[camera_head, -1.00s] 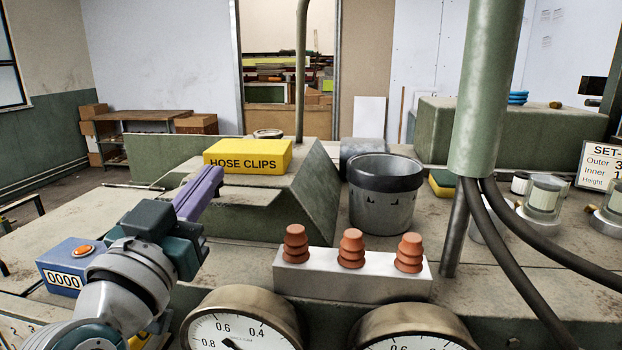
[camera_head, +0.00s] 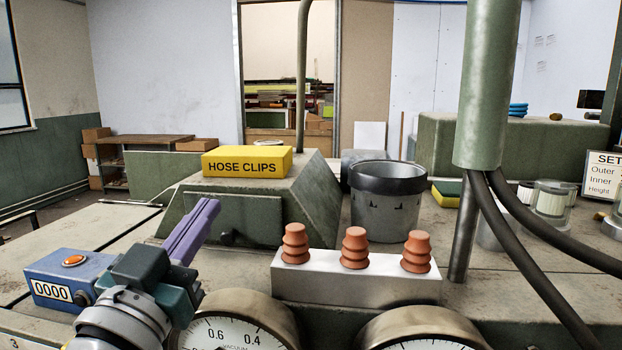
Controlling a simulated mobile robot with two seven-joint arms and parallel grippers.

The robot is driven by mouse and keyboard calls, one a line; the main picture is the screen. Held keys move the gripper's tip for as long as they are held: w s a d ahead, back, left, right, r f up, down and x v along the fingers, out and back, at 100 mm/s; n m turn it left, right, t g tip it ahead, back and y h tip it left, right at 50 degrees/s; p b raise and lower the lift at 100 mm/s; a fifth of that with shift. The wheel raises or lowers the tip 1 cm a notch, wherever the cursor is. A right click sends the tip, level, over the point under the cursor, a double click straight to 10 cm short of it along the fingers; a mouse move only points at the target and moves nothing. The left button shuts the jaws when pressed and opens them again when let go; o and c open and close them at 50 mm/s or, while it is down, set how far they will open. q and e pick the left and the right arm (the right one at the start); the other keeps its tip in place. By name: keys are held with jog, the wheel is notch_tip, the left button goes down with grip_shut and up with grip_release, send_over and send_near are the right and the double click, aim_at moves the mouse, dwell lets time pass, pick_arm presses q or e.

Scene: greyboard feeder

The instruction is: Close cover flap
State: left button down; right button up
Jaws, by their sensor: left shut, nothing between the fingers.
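The green sloped housing (camera_head: 318,200) stands at centre left with a yellow HOSE CLIPS box (camera_head: 247,162) on top. The cover flap (camera_head: 262,214) is on its front face. It appears to lie down flat against the slope, with a small dark catch (camera_head: 227,238) at its lower edge. My left gripper (camera_head: 211,205), with long purple fingers, is shut and empty. Its fingertips are in front of the flap's left part in the picture; I cannot tell whether they touch it. The fingers hide part of the flap. My right gripper is not in view.
A blue counter box (camera_head: 62,278) with an orange button is at left. A pale block (camera_head: 355,278) with three orange suction cups stands right of my gripper, above two gauges (camera_head: 240,325). A grey bucket (camera_head: 387,205), a green post (camera_head: 488,90) and black hoses are farther right.

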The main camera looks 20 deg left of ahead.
pick_arm(q)
jog(key=shift+f+b, duration=0.5)
jog(key=shift+f, duration=0.5)
jog(key=shift+f, duration=0.1)
jog(key=b+v, duration=0.2)
jog(key=v, duration=0.7)
jog(key=shift+s, duration=0.4)
